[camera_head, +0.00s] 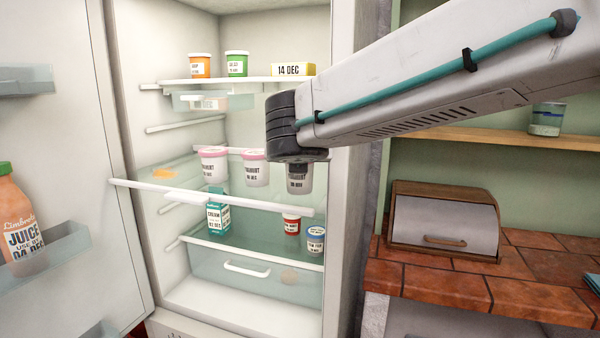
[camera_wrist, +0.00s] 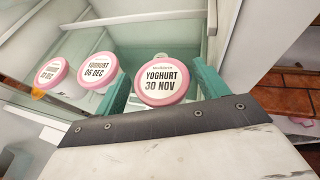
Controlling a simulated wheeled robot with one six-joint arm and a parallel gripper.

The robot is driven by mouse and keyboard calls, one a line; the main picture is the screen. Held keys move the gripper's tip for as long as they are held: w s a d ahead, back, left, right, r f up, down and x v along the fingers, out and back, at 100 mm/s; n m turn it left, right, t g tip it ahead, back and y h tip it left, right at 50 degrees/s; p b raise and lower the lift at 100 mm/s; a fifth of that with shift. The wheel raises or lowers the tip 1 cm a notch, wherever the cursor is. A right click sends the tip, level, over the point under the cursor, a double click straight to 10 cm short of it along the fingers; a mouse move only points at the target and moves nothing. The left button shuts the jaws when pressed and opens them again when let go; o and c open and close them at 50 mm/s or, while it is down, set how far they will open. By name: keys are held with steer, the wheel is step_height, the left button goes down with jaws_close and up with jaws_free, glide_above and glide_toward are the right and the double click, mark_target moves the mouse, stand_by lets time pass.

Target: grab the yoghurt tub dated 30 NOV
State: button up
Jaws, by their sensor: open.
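The yoghurt tub dated 30 NOV (camera_wrist: 161,79) has a pink-rimmed white lid and stands upright at the right of a row of similar tubs. In the head view its lower body (camera_head: 299,182) shows below my wrist, which hides its lid. My gripper (camera_wrist: 160,70) is open, with one teal finger at each side of this tub's lid; I cannot tell whether they touch it. The tub dated 06 DEC (camera_wrist: 99,71) stands just left of the left finger. A third yoghurt tub (camera_wrist: 50,73), its date partly unreadable, is further left.
The tubs stand on a fridge shelf (camera_head: 150,184) with a white front rail. Above is a shelf with an orange tub (camera_head: 200,66), a green tub (camera_head: 237,64) and a 14 DEC box (camera_head: 293,70). A cream carton (camera_head: 218,213) stands below. The fridge wall is close right.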

steer(key=c, duration=0.9)
steer(key=shift+o, duration=0.2)
steer(key=shift+r, duration=0.15)
